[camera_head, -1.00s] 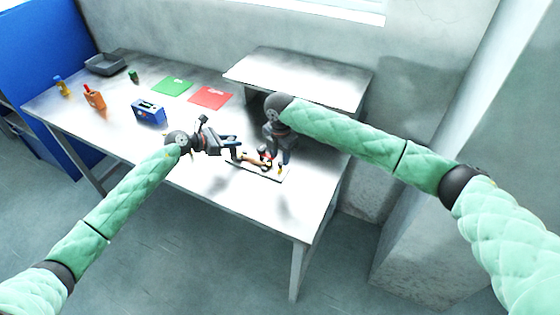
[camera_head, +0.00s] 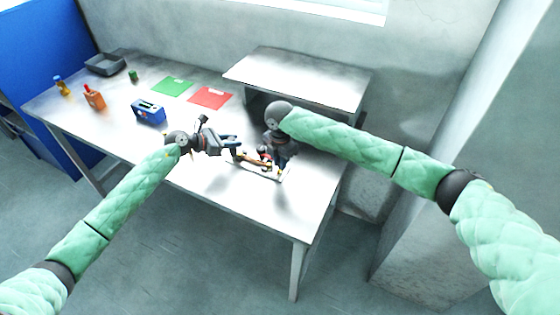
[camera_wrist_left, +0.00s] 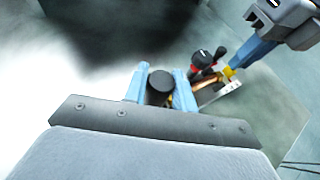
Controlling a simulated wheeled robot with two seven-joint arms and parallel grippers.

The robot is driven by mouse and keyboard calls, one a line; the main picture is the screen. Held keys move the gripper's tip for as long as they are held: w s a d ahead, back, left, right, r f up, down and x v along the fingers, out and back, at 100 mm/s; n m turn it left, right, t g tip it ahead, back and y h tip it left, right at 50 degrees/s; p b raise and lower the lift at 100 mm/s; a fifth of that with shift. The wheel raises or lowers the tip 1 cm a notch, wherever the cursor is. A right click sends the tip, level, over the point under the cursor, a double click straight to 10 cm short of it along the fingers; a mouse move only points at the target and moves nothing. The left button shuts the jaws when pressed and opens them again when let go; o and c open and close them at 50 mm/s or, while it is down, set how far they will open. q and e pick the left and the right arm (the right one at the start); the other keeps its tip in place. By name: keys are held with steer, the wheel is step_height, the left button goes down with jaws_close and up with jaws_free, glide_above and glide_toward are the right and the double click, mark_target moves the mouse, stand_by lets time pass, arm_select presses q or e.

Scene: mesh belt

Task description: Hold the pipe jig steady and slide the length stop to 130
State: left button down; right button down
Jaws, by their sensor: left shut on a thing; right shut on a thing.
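The pipe jig (camera_head: 285,177) is a pale flat base with a copper-coloured pipe (camera_head: 254,160) and red and black parts, on the table's right half. My left gripper (camera_head: 236,148) comes in at the jig's left end. In the left wrist view its blue fingers (camera_wrist_left: 161,88) are shut on a dark round post or knob (camera_wrist_left: 160,82). My right gripper (camera_head: 278,160) points down over the jig's right part and is shut on a small part, which it mostly hides. In the left wrist view the right gripper's blue finger (camera_wrist_left: 250,53) meets a yellow piece (camera_wrist_left: 229,72). The scale marks cannot be read.
A raised grey shelf (camera_head: 300,70) stands behind the jig. Red (camera_head: 210,97) and green (camera_head: 172,86) sheets, a blue box (camera_head: 149,111), an orange bottle (camera_head: 94,97) and a dark tray (camera_head: 105,64) lie to the left. The table's front right (camera_head: 270,205) is clear.

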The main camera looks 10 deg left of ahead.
arm_select(q)
steer(key=shift+f, duration=0.1)
arm_select(e)
steer(key=shift+a, duration=0.1)
steer(key=shift+w+a, duration=0.3)
steer(key=shift+a, duration=0.4)
steer(key=shift+w+a, duration=0.25)
steer(key=shift+a, duration=0.45)
arm_select(q)
steer(key=shift+d, duration=0.1)
steer(key=shift+s, duration=0.1)
arm_select(e)
steer(key=c, duration=1.4)
jaws_free()
steer(key=shift+a, duration=0.1)
steer(key=shift+r, duration=0.6)
step_height(320, 180, up, 11)
steer(key=shift+f, duration=0.1)
